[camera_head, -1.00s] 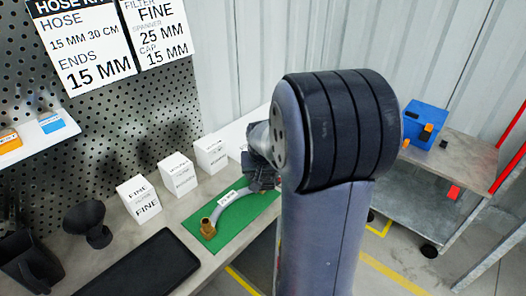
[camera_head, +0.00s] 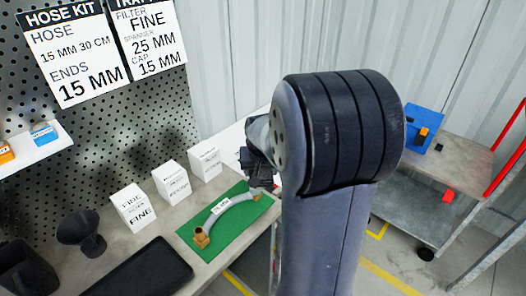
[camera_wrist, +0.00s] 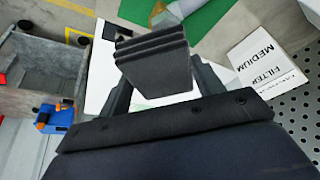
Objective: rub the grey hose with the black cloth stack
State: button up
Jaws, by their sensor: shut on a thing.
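The grey hose (camera_head: 233,208) lies bent on a green mat (camera_head: 207,252), with brass ends and a white label. In the wrist view the hose (camera_wrist: 217,28) shows only in part, beyond the cloth stack. The black cloth stack (camera_wrist: 153,57) is layered and dark, held between the fingers of my gripper (camera_wrist: 152,85). In the head view my gripper (camera_head: 258,168) is a dark shape by the mat's far right end, partly hidden by my arm. It appears apart from the hose.
White boxes (camera_head: 133,208) labelled fine and others stand behind the mat. A black tray (camera_head: 142,275) and a dark funnel (camera_head: 82,232) are to the left. A cart (camera_head: 440,170) with a blue bin (camera_head: 424,128) stands at right.

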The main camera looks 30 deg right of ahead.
jog(key=shift+w+d+r, duration=0.1)
jog(key=shift+r, duration=0.5)
jog(key=shift+r+p, duration=1.6)
jog(key=shift+r, duration=0.3)
